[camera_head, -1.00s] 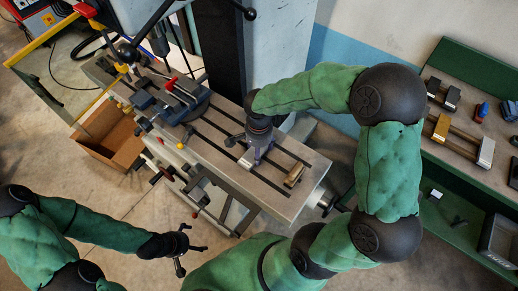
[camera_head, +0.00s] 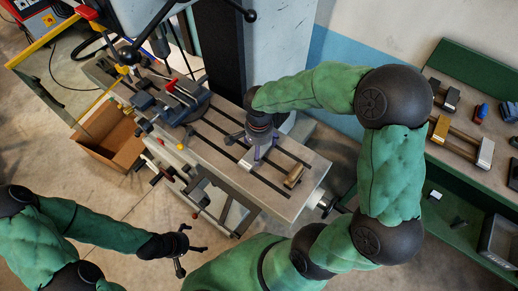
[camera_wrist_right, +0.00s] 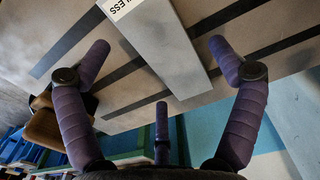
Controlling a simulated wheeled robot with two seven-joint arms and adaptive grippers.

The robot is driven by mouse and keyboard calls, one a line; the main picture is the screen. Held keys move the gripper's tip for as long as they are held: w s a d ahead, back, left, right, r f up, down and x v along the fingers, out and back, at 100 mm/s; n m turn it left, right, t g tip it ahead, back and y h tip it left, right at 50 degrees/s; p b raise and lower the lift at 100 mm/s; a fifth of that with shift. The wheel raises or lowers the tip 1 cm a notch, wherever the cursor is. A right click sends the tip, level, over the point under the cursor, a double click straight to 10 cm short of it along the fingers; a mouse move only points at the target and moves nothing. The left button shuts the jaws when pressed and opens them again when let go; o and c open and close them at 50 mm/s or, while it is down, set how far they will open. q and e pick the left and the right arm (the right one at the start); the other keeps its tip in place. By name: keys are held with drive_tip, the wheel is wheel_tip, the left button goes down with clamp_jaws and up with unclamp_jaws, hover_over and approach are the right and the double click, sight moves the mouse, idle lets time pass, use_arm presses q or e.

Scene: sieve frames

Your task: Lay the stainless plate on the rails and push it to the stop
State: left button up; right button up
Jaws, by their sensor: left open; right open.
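The stainless plate (camera_wrist_right: 165,45) is a grey bar with a white label ending in "LESS". It lies flat on the slotted machine table (camera_wrist_right: 220,100), and in the head view its pale end (camera_head: 246,160) shows below my right gripper (camera_head: 256,148). In the right wrist view my right gripper (camera_wrist_right: 160,60) is open, with fingers on both sides of the plate and visible gaps to it. My left gripper (camera_head: 182,252) is open and empty over the floor at the lower left. I cannot tell which parts are the rails and the stop.
A vice (camera_head: 180,98) with a red part stands on the table's left half. A brown block (camera_head: 294,176) lies near the table's right end. A green bench (camera_head: 456,185) with several blocks is at right. A cardboard box (camera_head: 112,145) sits on the floor at left.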

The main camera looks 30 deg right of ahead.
wheel_tip(320, 180, up, 11)
drive_tip(key=p, duration=0.1)
drive_tip(key=shift+f+p, duration=0.2)
drive_tip(key=shift+p, duration=0.2)
drive_tip(key=shift+s, duration=0.1)
